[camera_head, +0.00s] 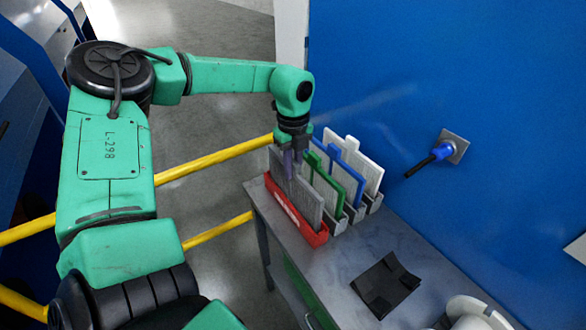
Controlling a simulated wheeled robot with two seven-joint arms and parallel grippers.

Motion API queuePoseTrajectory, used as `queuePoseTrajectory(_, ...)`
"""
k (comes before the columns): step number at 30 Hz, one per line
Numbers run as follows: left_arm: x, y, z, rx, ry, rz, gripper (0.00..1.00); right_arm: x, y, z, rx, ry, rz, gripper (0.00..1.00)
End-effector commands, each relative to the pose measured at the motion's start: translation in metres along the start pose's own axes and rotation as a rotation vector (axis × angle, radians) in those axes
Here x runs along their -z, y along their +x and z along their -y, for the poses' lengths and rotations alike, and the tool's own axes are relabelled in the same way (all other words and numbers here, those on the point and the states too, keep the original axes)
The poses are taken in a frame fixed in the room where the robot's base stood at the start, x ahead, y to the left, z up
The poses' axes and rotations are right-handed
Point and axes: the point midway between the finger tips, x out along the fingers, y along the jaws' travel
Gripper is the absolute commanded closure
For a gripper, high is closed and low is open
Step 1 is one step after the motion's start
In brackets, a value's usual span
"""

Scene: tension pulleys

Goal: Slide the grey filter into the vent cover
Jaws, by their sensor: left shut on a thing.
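The grey filter (306,200) is a thin upright panel. Its lower edge is in or just behind the red holder (318,238) on the grey table; I cannot tell how deep it sits. My left gripper (291,165) points down from above and is shut on the upper part of the grey filter, partly hiding it. I cannot make out for sure which thing is the vent cover. My right gripper is not in view.
Green (327,188), blue (345,180) and white (362,165) panels stand close beside the grey filter, in grey holders. A black folded piece (384,286) lies on the table (345,262). A blue-and-black handle (432,158) sticks out from the blue wall. Yellow rails (215,158) run at left.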

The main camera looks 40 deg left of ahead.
Motion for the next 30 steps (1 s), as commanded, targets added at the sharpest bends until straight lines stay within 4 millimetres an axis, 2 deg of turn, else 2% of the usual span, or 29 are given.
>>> queuePoseTrajectory(30,0.000,-0.030,0.000,0.000,0.000,0.000,1.00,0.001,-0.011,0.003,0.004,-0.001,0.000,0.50)
